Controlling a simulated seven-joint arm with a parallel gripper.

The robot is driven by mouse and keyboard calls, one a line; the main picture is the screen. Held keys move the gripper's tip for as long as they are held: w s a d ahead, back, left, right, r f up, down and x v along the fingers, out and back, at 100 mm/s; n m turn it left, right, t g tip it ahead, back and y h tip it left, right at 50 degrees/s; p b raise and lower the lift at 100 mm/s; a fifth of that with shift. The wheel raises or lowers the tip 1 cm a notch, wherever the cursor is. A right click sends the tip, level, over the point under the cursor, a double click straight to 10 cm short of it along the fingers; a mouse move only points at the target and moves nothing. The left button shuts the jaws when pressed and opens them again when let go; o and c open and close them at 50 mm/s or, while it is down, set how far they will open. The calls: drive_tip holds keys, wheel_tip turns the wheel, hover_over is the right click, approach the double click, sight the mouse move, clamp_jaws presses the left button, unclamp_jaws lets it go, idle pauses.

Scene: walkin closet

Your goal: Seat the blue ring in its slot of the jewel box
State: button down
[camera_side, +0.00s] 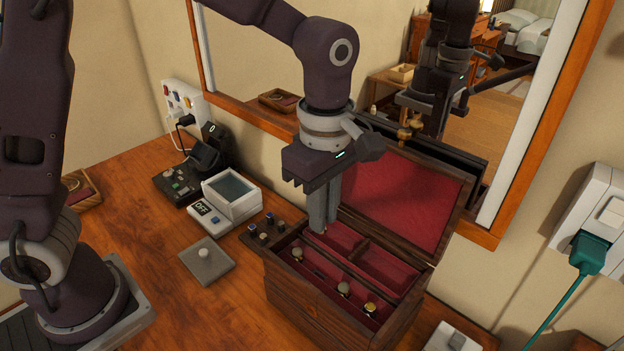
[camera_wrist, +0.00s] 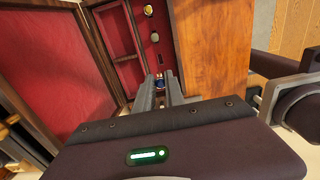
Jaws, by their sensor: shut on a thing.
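The jewel box (camera_side: 291,293) stands open on the wooden table, its red-lined lid (camera_side: 408,195) tilted back. My gripper (camera_side: 321,230) points down over the left part of the box. In the wrist view, its fingers (camera_wrist: 162,88) are shut on the small blue ring (camera_wrist: 158,77). The ring is mostly hidden between the fingertips; in the side view I cannot make it out. The front strip of the box holds a row of round-topped pieces, such as a gold one (camera_side: 369,308). A dark empty slot (camera_side: 320,273) shows among them. I cannot tell whether the ring touches the lining.
A small dark stand (camera_side: 256,239) with several knobs adjoins the box's left side. A grey plate with a white knob (camera_side: 204,252) and a white device marked OFF (camera_side: 203,209) are farther left. The mirror stands close behind the lid.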

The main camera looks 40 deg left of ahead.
wheel_tip(320, 180, down, 4)
drive_tip(key=shift+f, duration=3.1)
drive_tip(key=shift+f, duration=1.15)
drive_tip(key=c, duration=1.3)
unclamp_jaws()
wheel_tip(320, 180, up, 7)
drive_tip(key=shift+r, duration=0.1)
